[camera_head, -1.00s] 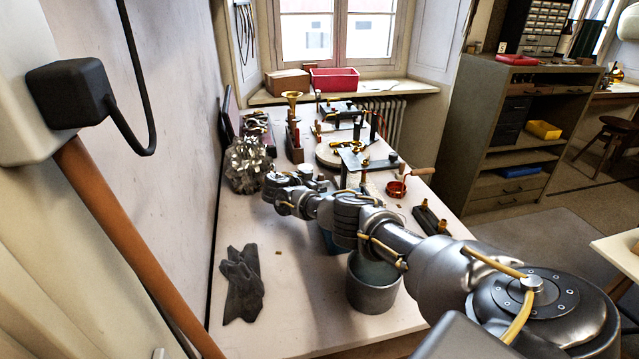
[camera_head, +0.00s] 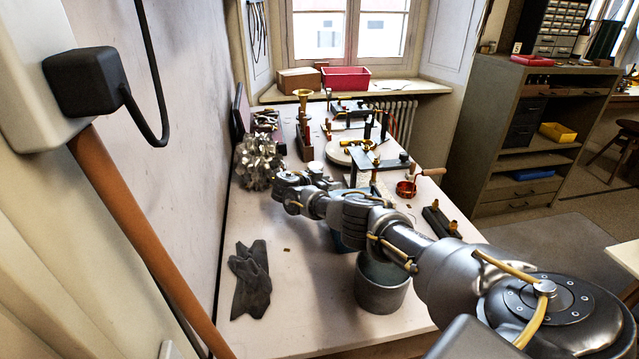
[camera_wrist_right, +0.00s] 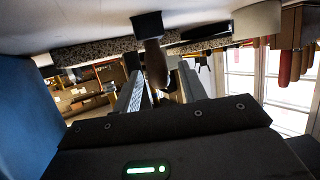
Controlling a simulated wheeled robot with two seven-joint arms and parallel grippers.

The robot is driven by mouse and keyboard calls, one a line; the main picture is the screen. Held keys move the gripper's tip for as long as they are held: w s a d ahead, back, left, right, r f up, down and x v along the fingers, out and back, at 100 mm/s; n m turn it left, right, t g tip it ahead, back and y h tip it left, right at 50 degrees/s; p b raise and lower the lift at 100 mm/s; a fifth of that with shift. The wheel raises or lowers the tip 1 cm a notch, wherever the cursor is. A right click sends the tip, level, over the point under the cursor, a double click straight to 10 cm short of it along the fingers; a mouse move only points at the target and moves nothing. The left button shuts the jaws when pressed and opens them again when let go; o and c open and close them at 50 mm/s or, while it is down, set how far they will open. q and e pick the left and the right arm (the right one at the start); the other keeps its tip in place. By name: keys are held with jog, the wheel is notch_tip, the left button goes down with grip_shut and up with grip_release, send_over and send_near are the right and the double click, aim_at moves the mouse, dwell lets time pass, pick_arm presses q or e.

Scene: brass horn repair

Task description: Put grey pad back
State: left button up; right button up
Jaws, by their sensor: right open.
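A grey, crumpled, shiny clump (camera_head: 260,163) sits on the bench near the wall. A flat dark grey, cloth-like piece (camera_head: 250,280) lies at the near left of the bench; I cannot tell for certain which of these is the grey pad. My right gripper (camera_head: 281,180) reaches across the bench, just right of the clump, its fingers small in the head view. In the right wrist view its two fingers (camera_wrist_right: 160,88) stand apart, with a dark brown, handle-like shape (camera_wrist_right: 155,63) beyond or between them. My left gripper is not in view.
A grey metal bucket (camera_head: 382,284) stands under my right forearm, with a blue container (camera_head: 345,238) behind it. The near bench around the dark cloth-like piece is clear.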

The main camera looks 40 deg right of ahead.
jog(key=shift+a+r, duration=0.25)
jog(key=shift+r, duration=0.35)
jog(key=v, duration=1.1)
jog(key=shift+a, duration=0.25)
